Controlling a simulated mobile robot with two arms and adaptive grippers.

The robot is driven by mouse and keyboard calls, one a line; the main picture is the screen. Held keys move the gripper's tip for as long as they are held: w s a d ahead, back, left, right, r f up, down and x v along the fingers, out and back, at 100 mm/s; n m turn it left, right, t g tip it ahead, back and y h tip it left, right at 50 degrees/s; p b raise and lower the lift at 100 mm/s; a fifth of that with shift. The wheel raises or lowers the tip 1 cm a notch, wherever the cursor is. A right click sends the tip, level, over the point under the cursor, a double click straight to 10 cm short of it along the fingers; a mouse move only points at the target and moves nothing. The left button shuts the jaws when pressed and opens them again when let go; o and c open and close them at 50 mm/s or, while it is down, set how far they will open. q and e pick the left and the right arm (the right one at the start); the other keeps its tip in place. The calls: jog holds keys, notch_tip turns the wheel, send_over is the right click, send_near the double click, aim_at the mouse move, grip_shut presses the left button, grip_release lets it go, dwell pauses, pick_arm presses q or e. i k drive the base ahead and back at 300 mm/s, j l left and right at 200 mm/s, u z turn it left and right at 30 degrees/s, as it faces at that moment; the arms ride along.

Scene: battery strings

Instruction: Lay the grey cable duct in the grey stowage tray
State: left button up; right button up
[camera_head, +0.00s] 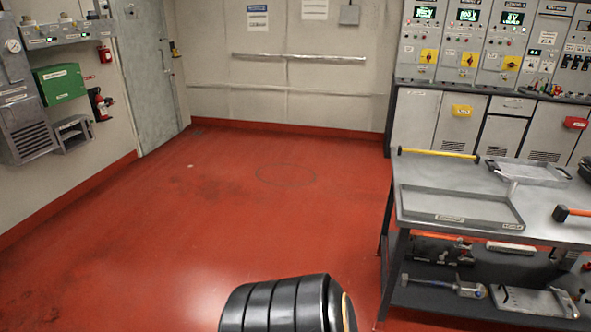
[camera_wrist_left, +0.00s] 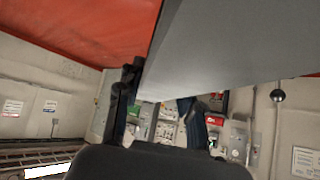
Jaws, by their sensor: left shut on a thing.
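In the left wrist view, a large smooth grey length, which I take for the grey cable duct (camera_wrist_left: 235,48), fills the upper right and narrows toward the fingers. My left gripper (camera_wrist_left: 160,102) is shut on it, with one dark finger on each side. Its far end is out of frame. In the head view, a shallow grey tray (camera_head: 458,206) with a raised rim and a front label lies on the metal bench at the right. The part of it that shows looks empty. Neither gripper nor the duct shows in the head view.
The bench (camera_head: 415,228) also carries a second grey tray (camera_head: 530,170) behind, a yellow bar (camera_head: 438,153) and an orange-ended tool (camera_head: 570,213). Its lower shelf (camera_head: 415,295) holds several tools. Control cabinets (camera_head: 465,70) stand behind. Red floor (camera_head: 180,235) is clear to the left.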

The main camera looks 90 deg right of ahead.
aim_at(458, 209)
jog(key=l+z, duration=0.15)
jog(key=z, duration=0.25)
jog(key=k+l+z, duration=0.1)
jog(key=z, duration=0.3)
jog(key=l+z, duration=0.2)
jog(key=z, duration=0.2)
jog(key=l+z, duration=0.2)
jog(key=z, duration=0.25)
jog(key=l+z, duration=0.15)
jog(key=z, duration=0.25)
jog(key=i+l+z, duration=0.25)
jog(key=l+z, duration=0.15)
jog(key=l, duration=0.15)
jog(key=i+l+z, duration=0.3)
jog(key=l+z, duration=0.15)
jog(key=i+l+z, duration=0.4)
jog(key=k+l, duration=0.05)
jog(key=l, duration=0.05)
